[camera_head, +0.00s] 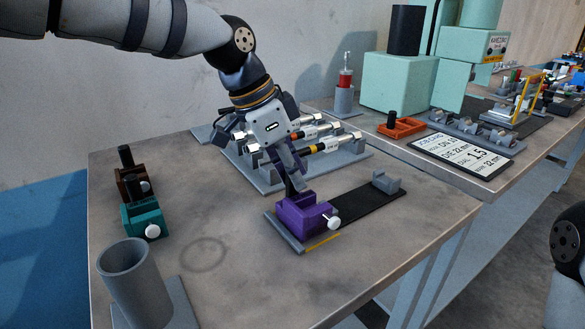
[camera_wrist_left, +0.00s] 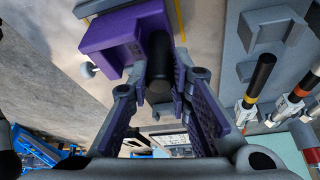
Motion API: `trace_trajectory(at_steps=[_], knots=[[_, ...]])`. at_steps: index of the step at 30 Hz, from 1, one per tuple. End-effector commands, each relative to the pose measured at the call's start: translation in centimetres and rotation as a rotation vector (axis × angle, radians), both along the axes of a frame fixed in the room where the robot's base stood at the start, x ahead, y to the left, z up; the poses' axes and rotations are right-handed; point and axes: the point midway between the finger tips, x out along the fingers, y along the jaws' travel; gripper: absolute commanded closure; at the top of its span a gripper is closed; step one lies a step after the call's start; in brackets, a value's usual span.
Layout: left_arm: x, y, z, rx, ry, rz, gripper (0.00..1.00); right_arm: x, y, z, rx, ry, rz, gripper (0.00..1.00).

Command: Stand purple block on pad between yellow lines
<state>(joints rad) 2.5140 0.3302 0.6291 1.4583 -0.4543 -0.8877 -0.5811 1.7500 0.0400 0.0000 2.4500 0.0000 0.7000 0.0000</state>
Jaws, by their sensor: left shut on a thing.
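The purple block (camera_head: 303,216) has a black post on top and a white knob on its side. It is upright at the near left end of the dark pad (camera_head: 362,203), by the grey end bar. One yellow line (camera_head: 322,242) shows beside it; the block hides part of the pad. I cannot tell if its base touches the pad. My left gripper (camera_head: 292,186) is shut on the block's post from above. In the left wrist view, the purple block (camera_wrist_left: 112,36) shows beyond the fingers, with a yellow line (camera_wrist_left: 180,20) near it. My right gripper is out of view.
Teal (camera_head: 146,216) and brown (camera_head: 133,183) blocks stand at left, near a grey cup (camera_head: 130,275). A grey rack (camera_head: 345,160) with several knobbed tools lies behind my left gripper. A display panel (camera_head: 466,154) and mint machine stand at right. The table's front middle is clear.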

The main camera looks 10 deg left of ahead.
Motion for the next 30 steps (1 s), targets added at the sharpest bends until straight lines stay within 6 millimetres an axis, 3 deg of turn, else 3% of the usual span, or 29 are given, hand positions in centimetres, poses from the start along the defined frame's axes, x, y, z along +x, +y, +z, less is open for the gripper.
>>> trace_trajectory(at_steps=[7, 8, 10, 20, 23, 30], knots=[[0.0, 0.0, -0.4, 0.0, 0.0, 0.0, 1.0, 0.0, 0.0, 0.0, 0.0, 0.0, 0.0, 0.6], [0.0, 0.0, -0.3, 0.0, 0.0, 0.0, 0.75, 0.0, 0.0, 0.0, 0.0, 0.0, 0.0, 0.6], [0.0, 0.0, -0.3, 0.0, 0.0, 0.0, 0.59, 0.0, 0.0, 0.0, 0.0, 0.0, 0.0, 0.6], [0.0, 0.1, -0.1, 0.0, -0.001, 0.0, 0.58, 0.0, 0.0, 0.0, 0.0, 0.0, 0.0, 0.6], [-0.2, 0.6, 1.4, 0.0, -0.004, 0.002, 0.58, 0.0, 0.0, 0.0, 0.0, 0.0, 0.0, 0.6], [-1.5, 2.8, 7.4, -0.001, -0.006, 0.002, 0.58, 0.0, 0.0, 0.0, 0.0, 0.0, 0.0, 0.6]])
